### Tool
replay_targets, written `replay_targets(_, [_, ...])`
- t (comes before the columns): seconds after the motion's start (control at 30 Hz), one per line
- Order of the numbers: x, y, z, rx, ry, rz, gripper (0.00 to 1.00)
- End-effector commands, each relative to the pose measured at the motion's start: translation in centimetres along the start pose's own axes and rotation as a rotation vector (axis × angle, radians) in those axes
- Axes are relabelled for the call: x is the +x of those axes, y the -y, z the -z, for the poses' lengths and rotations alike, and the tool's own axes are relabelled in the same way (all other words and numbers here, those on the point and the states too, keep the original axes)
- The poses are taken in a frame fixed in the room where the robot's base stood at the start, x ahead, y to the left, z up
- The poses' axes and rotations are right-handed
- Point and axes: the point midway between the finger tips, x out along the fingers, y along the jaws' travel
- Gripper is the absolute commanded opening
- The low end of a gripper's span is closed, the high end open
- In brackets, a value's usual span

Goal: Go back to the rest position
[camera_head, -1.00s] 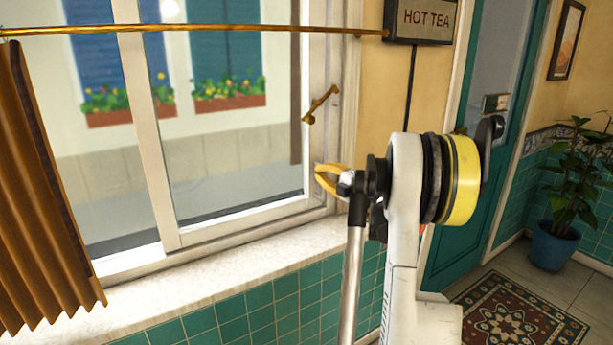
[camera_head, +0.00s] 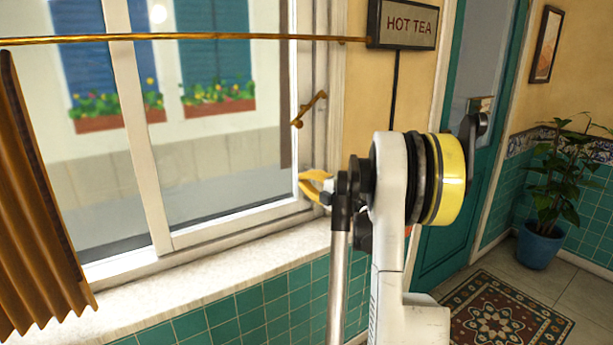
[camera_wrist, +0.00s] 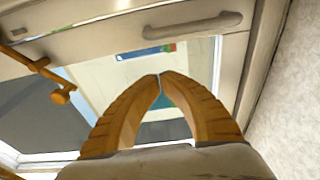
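My gripper (camera_head: 303,184) has yellow fingers and is raised in front of the window's right frame, below the brass window handle (camera_head: 309,109). In the wrist view my gripper (camera_wrist: 160,75) shows its two curved fingers meeting at the tips. Nothing is held between them. In the head view my white arm with its yellow band stands upright right of the window and hides part of the wall and door.
A white window sill (camera_head: 190,288) runs below the gripper over green tiles. A brown curtain (camera_head: 35,200) hangs at the left from a brass rod (camera_head: 180,37). A teal door (camera_head: 487,160), a rug (camera_head: 505,315) and a potted plant (camera_head: 540,245) are at the right.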

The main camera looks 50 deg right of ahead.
Motion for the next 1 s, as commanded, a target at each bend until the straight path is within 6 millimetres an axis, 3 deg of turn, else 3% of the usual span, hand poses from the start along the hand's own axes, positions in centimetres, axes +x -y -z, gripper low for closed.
replay_targets(0.1, [-2.9,-0.4,-0.1,0.000,0.001,0.000,0.00])
replay_targets(0.3, [-6.0,-0.2,0.0,0.000,0.000,0.000,0.00])
replay_targets(0.5, [-7.0,-0.1,0.0,0.000,-0.003,0.000,0.00])
replay_targets(0.73, [-6.7,-0.6,0.4,0.007,0.002,-0.010,0.00])
replay_targets(0.87, [-5.1,-4.7,2.8,0.071,0.046,-0.080,0.00])
replay_targets(1.0, [-3.6,-11.8,8.0,0.273,0.159,-0.196,0.00])
